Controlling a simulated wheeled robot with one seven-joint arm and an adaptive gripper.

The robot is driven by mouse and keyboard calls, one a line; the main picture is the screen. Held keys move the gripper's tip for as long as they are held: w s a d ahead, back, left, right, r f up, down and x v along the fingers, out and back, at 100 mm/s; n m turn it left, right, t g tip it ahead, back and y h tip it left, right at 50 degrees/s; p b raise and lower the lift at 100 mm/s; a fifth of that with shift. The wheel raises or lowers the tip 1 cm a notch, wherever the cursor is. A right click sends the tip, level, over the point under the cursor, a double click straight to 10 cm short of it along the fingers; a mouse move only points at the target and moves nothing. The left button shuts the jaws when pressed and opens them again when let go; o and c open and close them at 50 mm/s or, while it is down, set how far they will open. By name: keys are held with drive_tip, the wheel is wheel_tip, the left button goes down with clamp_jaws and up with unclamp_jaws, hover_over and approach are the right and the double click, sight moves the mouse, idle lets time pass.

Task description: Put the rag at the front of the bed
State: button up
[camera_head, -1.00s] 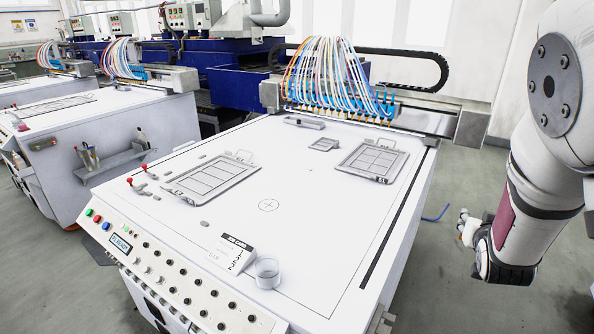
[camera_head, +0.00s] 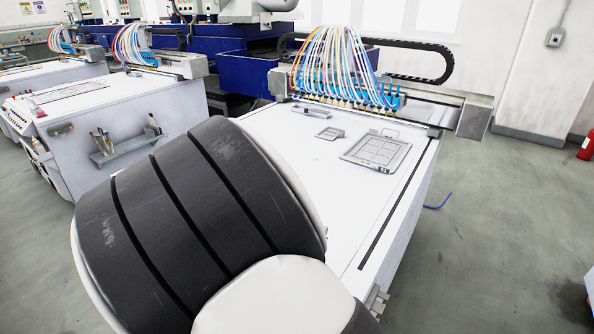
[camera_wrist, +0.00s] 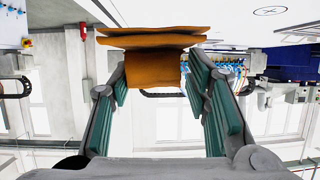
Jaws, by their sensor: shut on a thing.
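My gripper (camera_wrist: 158,75) is shut on the rag (camera_wrist: 153,68), a folded orange-brown cloth between the fingertips in the wrist view. The rag's wider folded part spreads past the fingertips. The white bed (camera_head: 325,180) fills the middle of the head view, and part of it shows along the top of the upside-down wrist view (camera_wrist: 225,22). The rag looks apart from the bed, but its exact height cannot be told. In the head view my arm hides the gripper, the rag and the front of the bed.
The gantry with coloured tubes (camera_head: 340,60) crosses the back. A second white machine (camera_head: 75,120) stands left. Open floor (camera_head: 490,220) lies to the right.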

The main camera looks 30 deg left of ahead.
drive_tip(key=shift+a+f+b, duration=0.1)
drive_tip(key=shift+f+b, duration=4.55)
drive_tip(key=shift+f, duration=0.45)
drive_tip(key=shift+r, duration=0.1)
drive_tip(key=o, duration=0.9)
drive_tip(key=shift+c, duration=0.2)
